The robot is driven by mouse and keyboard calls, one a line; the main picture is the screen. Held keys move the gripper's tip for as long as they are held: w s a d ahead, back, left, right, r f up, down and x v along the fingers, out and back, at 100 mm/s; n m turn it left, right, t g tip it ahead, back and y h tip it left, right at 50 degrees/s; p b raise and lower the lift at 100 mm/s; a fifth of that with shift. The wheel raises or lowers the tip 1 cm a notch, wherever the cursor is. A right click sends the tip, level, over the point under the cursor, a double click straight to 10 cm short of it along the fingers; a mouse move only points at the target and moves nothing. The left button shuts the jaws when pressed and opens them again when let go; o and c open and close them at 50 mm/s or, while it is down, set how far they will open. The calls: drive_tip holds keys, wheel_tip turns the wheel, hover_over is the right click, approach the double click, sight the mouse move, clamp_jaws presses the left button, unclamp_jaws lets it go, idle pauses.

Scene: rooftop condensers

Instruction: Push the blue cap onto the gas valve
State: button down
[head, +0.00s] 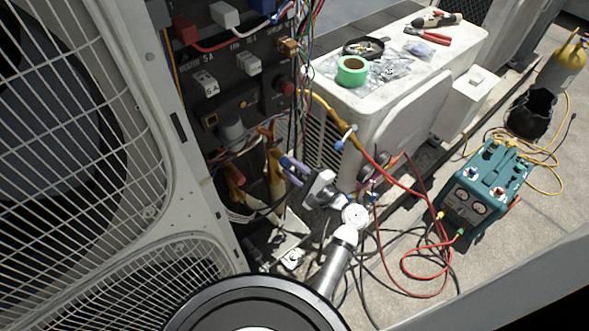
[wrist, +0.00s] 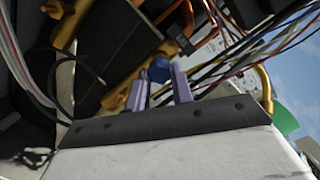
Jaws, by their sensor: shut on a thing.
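My gripper (wrist: 160,85) has two lavender fingers, seen in the wrist view closed around a small blue cap (wrist: 160,70). The cap sits between the fingertips. In the head view my gripper (head: 291,166) reaches into the open cabinet, its tips beside brass-coloured pipework (head: 276,168). The cap is too small and shaded there to make out clearly. In the wrist view brass-coloured fittings (wrist: 122,70) lie just beyond the cap. I cannot tell which part is the gas valve, or whether the cap touches it.
Loose wires (head: 300,60) hang in front of the cabinet's electrical panel (head: 235,90). A white condenser (head: 400,45) with green tape (head: 352,70) and tools stands behind. A teal gauge machine (head: 490,190) and red and black hoses lie on the right. A fan grille (head: 75,110) fills the left.

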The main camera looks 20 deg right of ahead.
drive_tip(key=shift+w+a, duration=0.2)
drive_tip(key=shift+w, duration=0.4)
drive_tip(key=c, duration=1.1)
unclamp_jaws()
drive_tip(key=shift+c, duration=0.2)
drive_tip(key=b+v, duration=0.2)
drive_tip(key=v, duration=1.1)
drive_tip(key=shift+s+d+b, duration=0.15)
drive_tip(key=shift+s+b, duration=0.2)
drive_tip(key=shift+s, duration=0.05)
